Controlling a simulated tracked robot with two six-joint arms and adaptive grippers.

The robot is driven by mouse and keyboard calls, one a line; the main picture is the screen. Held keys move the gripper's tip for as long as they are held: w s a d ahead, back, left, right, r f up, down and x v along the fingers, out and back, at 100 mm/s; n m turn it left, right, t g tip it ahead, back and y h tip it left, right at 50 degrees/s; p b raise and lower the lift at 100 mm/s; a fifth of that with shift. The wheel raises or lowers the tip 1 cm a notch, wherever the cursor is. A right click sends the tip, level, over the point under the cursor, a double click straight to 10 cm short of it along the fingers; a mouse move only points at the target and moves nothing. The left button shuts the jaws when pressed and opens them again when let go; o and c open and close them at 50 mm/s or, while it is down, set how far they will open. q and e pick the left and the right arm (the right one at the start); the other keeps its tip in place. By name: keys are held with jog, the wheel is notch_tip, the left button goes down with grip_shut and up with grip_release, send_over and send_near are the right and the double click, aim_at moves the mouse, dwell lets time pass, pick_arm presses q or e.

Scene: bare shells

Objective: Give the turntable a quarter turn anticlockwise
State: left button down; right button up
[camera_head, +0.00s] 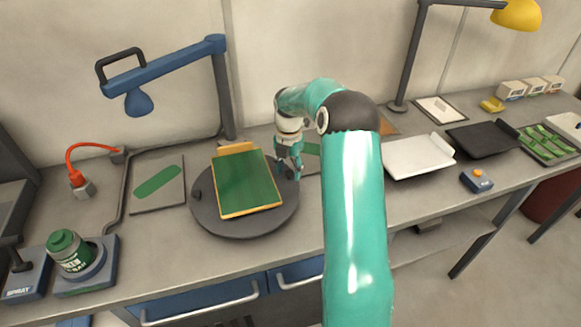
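The turntable (232,227) is a dark grey round disc on the bench, left of the middle. A green board with orange edges (246,184) lies on it, slightly askew, with an orange strip along its far side. A small dark knob (196,194) stands at the disc's left rim. My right gripper (288,170) points down at the disc's right rim, close beside the board's right edge. A dark part shows at its fingertips. I cannot tell whether the fingers are closed on it. My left gripper is out of view.
A blue lamp-like arm (165,68) stands behind the turntable. A green jar (69,249) sits in a holder at front left. A white tray (416,157) and a black tray (482,139) lie to the right. The bench front before the disc is clear.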

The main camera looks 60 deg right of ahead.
jog(key=shift+r, duration=0.1)
notch_tip(320, 180, up, 12)
dwell(0.7)
jog(key=shift+f, duration=0.2)
